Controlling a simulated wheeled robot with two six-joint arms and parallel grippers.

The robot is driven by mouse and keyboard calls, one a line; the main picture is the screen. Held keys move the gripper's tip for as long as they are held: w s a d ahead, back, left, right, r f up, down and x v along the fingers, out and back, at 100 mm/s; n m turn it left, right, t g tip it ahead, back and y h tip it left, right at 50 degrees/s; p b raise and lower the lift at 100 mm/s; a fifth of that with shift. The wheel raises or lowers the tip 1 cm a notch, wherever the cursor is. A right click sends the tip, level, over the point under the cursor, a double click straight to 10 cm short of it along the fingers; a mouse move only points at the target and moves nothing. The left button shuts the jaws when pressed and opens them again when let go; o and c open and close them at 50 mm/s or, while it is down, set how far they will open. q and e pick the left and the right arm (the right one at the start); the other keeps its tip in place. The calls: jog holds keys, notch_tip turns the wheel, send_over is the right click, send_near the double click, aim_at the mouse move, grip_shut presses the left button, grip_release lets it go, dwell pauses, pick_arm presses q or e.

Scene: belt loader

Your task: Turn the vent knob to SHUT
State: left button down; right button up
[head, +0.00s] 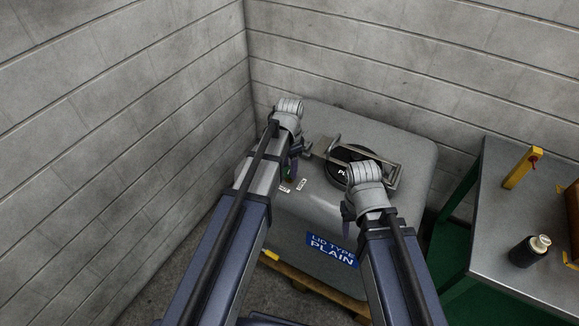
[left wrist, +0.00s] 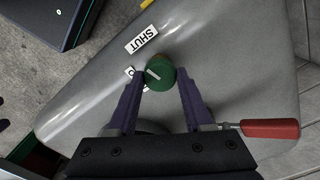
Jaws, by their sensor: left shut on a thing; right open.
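The vent knob (left wrist: 159,73) is round and green with a white pointer line, in the left wrist view. My left gripper (left wrist: 160,80) has its two fingers on either side of it and is shut on it. The white SHUT label (left wrist: 141,40) lies above and left of the knob. The pointer line slants toward that second label's side. In the head view my left gripper (head: 293,165) is over the tank's left side. My right gripper (head: 348,212) is open near the tank's front.
The grey tank (head: 400,150) has a dark round lid (head: 340,176) under a metal bar and a blue LID TYPE PLAIN sign (head: 332,250). A red handle (left wrist: 270,128) shows right of my left gripper. A metal table (head: 500,230) with a dark bottle (head: 528,252) stands right.

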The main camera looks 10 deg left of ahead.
pick_arm(q)
jog(key=shift+m, duration=1.3)
jog(key=shift+c, duration=1.5)
grip_release()
jog(key=shift+r, duration=0.1)
notch_tip(320, 180, up, 8)
jog(key=p, duration=0.8)
jog(key=shift+f, duration=0.2)
